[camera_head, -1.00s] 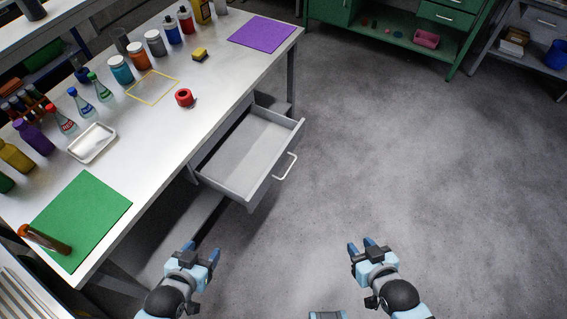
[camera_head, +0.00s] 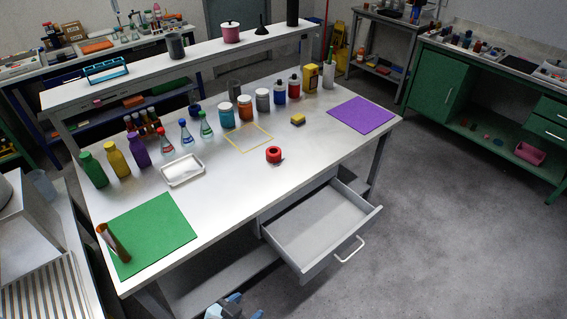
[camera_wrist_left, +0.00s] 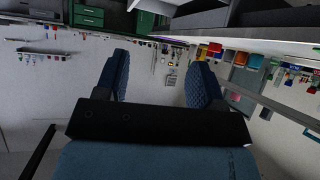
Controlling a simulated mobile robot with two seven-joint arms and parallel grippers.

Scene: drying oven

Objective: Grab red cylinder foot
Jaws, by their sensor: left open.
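A short red ring-shaped piece (camera_head: 274,154) with a dark hole in its top lies on the white-grey table (camera_head: 225,205), near the front edge behind the open drawer. It is the red piece that best fits the cylinder foot. My left gripper (camera_head: 245,304) shows only partly at the bottom edge of the head view, below the table and well apart from the red piece. In the left wrist view, the left gripper (camera_wrist_left: 160,75) is open, with nothing between its blue fingers. The red piece cannot be made out there. My right gripper is out of view.
An open drawer (camera_head: 318,229) sticks out from the table front. A green mat (camera_head: 158,228) bears a brown tube (camera_head: 112,242). A white tray (camera_head: 183,170), a yellow sponge (camera_head: 298,119), a purple mat (camera_head: 361,114) and several bottles stand around. The table around the red piece is mostly clear.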

